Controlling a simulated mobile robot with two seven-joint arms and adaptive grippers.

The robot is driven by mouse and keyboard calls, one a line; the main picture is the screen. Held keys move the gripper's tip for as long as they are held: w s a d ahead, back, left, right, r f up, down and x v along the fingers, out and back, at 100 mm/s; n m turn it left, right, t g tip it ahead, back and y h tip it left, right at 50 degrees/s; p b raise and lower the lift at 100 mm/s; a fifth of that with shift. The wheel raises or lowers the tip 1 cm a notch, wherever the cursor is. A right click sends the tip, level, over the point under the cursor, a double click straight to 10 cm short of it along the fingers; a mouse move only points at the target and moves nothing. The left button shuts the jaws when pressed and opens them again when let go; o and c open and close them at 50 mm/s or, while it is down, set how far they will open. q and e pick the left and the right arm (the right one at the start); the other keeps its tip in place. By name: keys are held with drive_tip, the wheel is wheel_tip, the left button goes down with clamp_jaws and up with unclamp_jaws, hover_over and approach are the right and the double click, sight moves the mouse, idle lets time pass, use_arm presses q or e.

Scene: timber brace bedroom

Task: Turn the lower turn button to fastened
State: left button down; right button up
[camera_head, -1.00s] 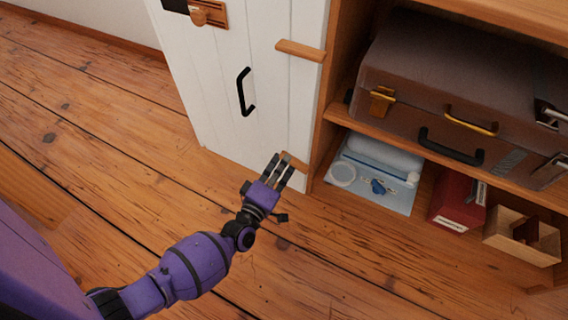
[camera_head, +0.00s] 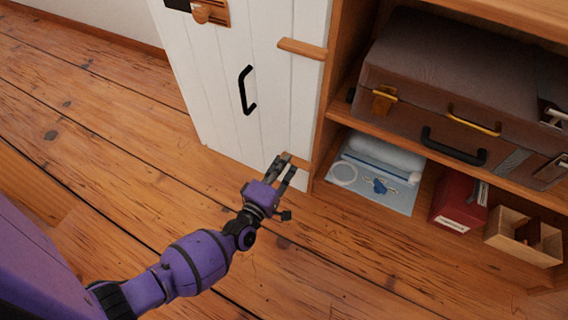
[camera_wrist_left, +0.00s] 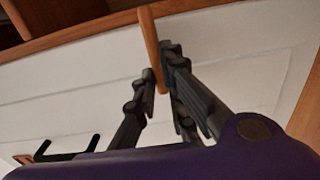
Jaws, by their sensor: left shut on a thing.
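The lower turn button (camera_head: 299,162) is a small wooden bar near the bottom right edge of the white door (camera_head: 215,80). My left gripper (camera_head: 283,164) is at the button, with its fingers closed on its left end and hiding part of it. In the left wrist view the button (camera_wrist_left: 150,40) runs from the wooden frame onto the white door, and its end lies between my dark fingers (camera_wrist_left: 162,85). The upper turn button (camera_head: 302,49) lies across the door's right edge, pointing at the frame. My right gripper is not in view.
A black handle (camera_head: 247,90) stands out from the door. The plank floor around my left arm is clear.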

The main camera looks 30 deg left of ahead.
use_arm(q)
drive_tip(key=c, duration=1.8)
unclamp_jaws()
drive_tip(key=s, duration=1.2)
drive_tip(key=shift+a, duration=0.15)
